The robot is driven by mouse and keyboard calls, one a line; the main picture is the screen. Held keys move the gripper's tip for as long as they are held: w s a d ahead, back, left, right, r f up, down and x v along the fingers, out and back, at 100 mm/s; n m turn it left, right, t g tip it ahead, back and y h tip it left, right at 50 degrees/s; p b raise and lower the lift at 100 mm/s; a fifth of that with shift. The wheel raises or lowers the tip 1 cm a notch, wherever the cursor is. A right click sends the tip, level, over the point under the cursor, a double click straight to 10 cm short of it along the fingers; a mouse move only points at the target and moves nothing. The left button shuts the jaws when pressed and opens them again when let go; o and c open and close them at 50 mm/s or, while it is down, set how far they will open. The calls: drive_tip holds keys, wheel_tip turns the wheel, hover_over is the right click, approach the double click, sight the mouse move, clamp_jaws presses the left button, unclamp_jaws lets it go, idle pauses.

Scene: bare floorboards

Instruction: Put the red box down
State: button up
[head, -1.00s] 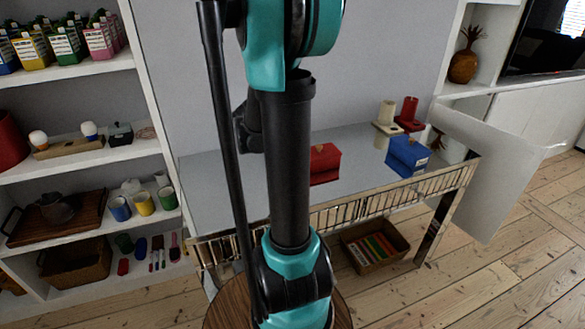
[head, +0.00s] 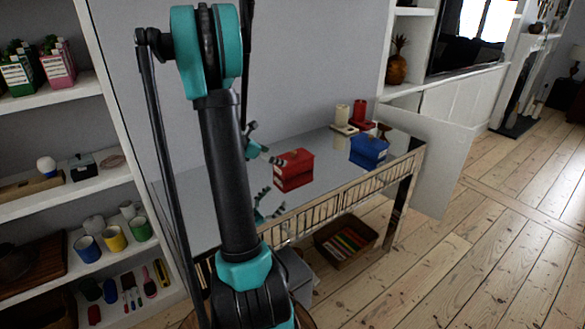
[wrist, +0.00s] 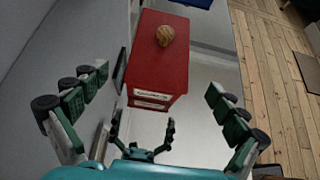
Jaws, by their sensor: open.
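The red box (head: 293,170) stands upright on the glossy grey side table (head: 215,190), near its front edge. In the wrist view the red box (wrist: 155,75) shows a round brown knob on top and a white label on its near side. My gripper (head: 271,182) is open at the left side of the box. In the wrist view its spread fingers (wrist: 155,88) lie to either side of the box's near end, apart from it. Nothing is held between them.
A blue box (head: 368,150) stands to the right on the table, with cream (head: 342,118) and red (head: 361,115) candle-like pieces behind it. A basket (head: 346,240) sits below the table. White shelves with mugs (head: 113,238) stand at left. The floor at right is clear.

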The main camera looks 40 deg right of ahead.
drive_tip(key=x, duration=1.1)
drive_tip(key=shift+f, duration=0.2)
drive_tip(key=shift+a, duration=0.1)
drive_tip(key=shift+c, duration=0.4)
drive_tip(key=c, duration=1.2)
